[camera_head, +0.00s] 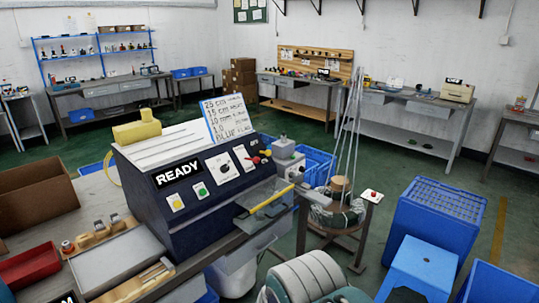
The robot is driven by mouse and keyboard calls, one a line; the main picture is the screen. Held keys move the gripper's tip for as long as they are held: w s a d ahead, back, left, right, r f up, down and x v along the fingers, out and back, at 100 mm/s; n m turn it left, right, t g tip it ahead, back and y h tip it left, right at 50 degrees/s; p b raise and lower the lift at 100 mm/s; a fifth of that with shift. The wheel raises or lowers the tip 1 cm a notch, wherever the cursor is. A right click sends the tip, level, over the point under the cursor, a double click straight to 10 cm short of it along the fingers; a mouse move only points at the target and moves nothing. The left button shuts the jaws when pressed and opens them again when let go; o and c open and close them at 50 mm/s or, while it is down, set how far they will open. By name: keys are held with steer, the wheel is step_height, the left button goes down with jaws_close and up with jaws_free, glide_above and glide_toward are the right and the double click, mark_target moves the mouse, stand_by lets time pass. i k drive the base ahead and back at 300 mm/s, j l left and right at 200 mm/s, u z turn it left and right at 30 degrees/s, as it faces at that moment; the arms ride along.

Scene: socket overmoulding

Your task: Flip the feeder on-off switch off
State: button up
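A small pale box with a red button or knob (372,195) stands on a post beside a round wire-coil stand (338,217), right of centre. It may be the feeder switch, but no label shows and its on or off position is too small to tell. A dark blue machine (190,190) in the middle has a lit READY display (179,174), a black rotary knob (223,168), a smaller dial (245,154), and yellow and green buttons (201,190). My gripper is not in view.
A blue crate (437,220) and blue stool (424,267) stand at the right. A ribbed grey cylinder (306,277) is at the bottom centre. A brown box (35,196) and red tray (27,267) lie at the left. Workbenches (410,98) line the back wall; green floor separates them.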

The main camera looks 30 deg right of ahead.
mark_target(268, 153)
steer(key=i+l, duration=0.55)
steer(key=i, duration=0.2)
steer(key=i+l, duration=0.2)
steer(key=l, duration=0.2)
steer(key=i+l, duration=0.25)
steer(key=l, duration=0.15)
steer(key=i+l, duration=0.2)
steer(key=l, duration=0.15)
